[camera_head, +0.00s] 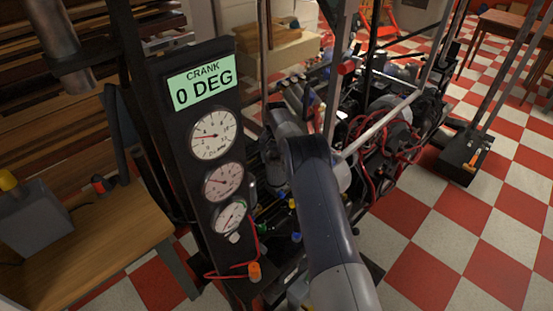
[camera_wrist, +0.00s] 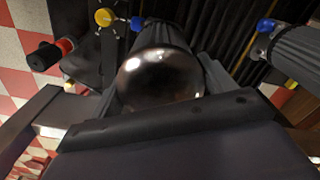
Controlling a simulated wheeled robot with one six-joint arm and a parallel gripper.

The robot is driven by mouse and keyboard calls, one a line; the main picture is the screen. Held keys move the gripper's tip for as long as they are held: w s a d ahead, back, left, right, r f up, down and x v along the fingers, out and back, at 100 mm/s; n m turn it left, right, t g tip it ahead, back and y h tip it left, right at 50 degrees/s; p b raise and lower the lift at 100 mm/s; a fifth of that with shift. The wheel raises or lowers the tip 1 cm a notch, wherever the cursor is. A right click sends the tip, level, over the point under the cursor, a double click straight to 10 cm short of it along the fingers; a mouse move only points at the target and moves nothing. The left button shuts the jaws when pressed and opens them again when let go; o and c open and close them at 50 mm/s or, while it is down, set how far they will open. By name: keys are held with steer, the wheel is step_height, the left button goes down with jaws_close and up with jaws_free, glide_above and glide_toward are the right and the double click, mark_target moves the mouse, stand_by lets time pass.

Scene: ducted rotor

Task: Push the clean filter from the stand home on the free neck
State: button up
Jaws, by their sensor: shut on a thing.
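In the wrist view my gripper (camera_wrist: 161,85) is shut on a dark, shiny, round-ended can, which I take to be the filter (camera_wrist: 158,75). Its glossy domed end faces the camera and fills the space between the jaws. The far end of the can is hidden, so I cannot tell whether it touches a neck. In the head view my dark arm reaches down into the engine, and my gripper and the can are not clearly visible. I cannot make out the free neck or the stand in either view.
The engine (camera_head: 385,135), with red leads and metal bars, crowds the arm. A gauge panel (camera_head: 206,150) reading "CRANK 0 DEG" stands to the left, beside a wooden bench (camera_head: 95,240). In the wrist view a ribbed dark cylinder (camera_wrist: 300,50) is close on the right. Checkered floor is open at right.

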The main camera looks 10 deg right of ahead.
steer(key=shift+f, duration=0.3)
steer(key=o, duration=1)
steer(key=shift+c, duration=0.2)
step_height(320, 180, up, 11)
steer(key=shift+p, duration=0.3)
steer(key=shift+f, duration=0.1)
